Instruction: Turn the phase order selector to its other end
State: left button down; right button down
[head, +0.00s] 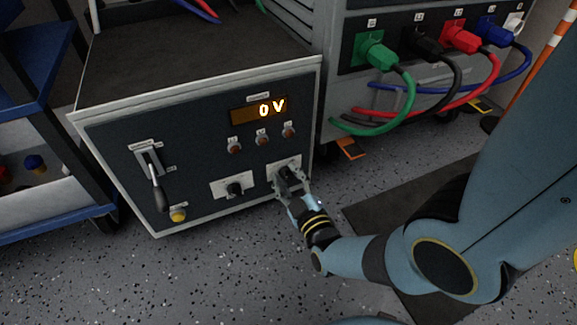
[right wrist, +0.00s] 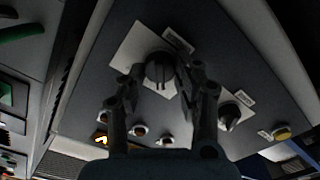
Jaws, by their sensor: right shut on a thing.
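The black selector knob (head: 288,174) sits on a white plate at the lower right of the dark cabinet front. Its label is too small to read. My right gripper (head: 291,186) is at this knob, with its fingers around it and closed on it. The right wrist view shows the round knob (right wrist: 159,70) between the fingertips (right wrist: 158,82), its raised grip bar running roughly up and down in that picture. The fingers hide part of the knob in the head view. A second black knob (head: 235,188) on its own plate is to the left. My left gripper is out of view.
The cabinet display (head: 259,109) reads 0 V above several reddish-brown lamps. A lever (head: 157,187) and a yellow button (head: 178,215) are at the left. Green, black, red and blue cables (head: 408,105) plug into the unit behind. A blue cart (head: 40,70) stands left.

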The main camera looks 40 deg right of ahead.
jog(key=shift+m, duration=0.4)
jog(key=shift+s+d+f+m, duration=0.1)
jog(key=shift+m, duration=3.6)
jog(key=shift+s+d+m, duration=0.1)
jog(key=shift+m, duration=3.9)
jog(key=c, duration=1)
grip_release()
jog(key=shift+o, duration=0.2)
jog(key=shift+w, duration=0.1)
